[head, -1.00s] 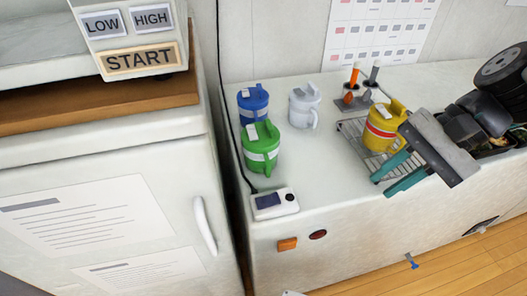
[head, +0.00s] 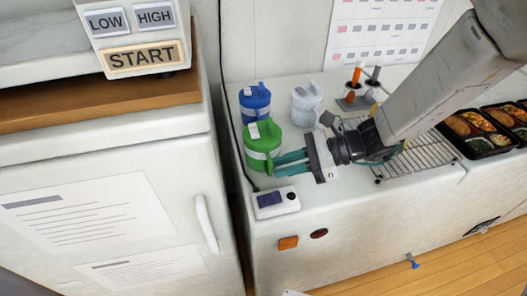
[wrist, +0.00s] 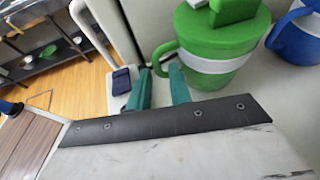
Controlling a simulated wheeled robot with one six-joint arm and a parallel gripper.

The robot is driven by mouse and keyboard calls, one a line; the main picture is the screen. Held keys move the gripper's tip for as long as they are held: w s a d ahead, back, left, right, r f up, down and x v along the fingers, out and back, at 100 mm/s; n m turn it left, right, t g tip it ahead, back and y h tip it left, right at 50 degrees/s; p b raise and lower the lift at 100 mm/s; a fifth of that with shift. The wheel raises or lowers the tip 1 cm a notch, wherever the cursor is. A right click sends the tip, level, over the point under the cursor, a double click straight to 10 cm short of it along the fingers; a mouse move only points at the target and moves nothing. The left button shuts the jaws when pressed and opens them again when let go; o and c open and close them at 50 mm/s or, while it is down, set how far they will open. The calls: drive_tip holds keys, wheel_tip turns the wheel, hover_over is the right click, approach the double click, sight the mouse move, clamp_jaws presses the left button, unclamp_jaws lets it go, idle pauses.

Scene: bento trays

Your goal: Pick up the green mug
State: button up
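The green mug (head: 262,139) with a white band and green lid stands upright on the white counter, in front of the blue mug. It also shows in the wrist view (wrist: 222,40), with its handle on the left side. My gripper (head: 277,166) is right of the green mug, its teal fingers pointing left at the mug's lower side. In the wrist view the fingers (wrist: 160,72) are apart, with the mug's handle at or between their tips. I cannot tell whether they touch it. The gripper looks open.
A blue mug (head: 255,101) and a white mug (head: 306,104) stand behind. A small white device (head: 276,202) with a dark screen sits at the counter's front left. A wire rack (head: 425,158) and bento trays (head: 490,128) are to the right, partly behind my arm.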

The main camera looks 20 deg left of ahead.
sight(270, 173)
drive_tip(key=shift+x, duration=1.95)
drive_tip(key=shift+s+r, duration=0.1)
clamp_jaws()
